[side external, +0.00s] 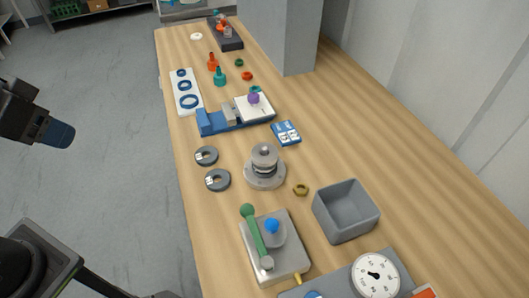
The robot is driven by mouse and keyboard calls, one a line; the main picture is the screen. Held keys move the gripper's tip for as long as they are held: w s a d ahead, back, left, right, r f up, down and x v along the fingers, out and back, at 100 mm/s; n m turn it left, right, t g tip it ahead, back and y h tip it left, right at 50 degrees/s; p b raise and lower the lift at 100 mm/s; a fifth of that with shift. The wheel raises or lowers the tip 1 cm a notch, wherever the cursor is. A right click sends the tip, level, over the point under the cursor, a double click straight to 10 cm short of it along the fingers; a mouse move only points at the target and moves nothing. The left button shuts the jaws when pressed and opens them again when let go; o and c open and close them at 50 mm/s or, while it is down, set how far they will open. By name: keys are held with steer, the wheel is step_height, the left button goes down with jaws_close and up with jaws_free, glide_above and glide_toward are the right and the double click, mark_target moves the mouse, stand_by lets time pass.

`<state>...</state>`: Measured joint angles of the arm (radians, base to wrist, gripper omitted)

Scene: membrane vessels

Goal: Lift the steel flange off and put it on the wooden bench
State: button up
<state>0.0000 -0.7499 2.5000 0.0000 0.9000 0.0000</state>
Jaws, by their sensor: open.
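The steel flange (264,169) is part of a stacked round metal assembly standing upright on the wooden bench (402,155), near the middle. Its wide lower disc and a narrower knobbed top both show. Which of the stacked rings lifts off is too small to tell. A dark part of my arm (35,113) enters at the left edge, over the floor and clear of the bench, far from the flange. No gripper fingertips can be made out in this view.
Around the flange are two dark rings (217,180), a brass nut (301,190), a blue-and-white box (286,133), an open grey bin (346,211) and a green-handled device (275,247). A grey pillar (276,38) stands at the back. Bare bench lies to the right.

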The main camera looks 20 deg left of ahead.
stand_by(0.3)
steer(key=o, duration=0.6)
steer(key=shift+o, duration=0.2)
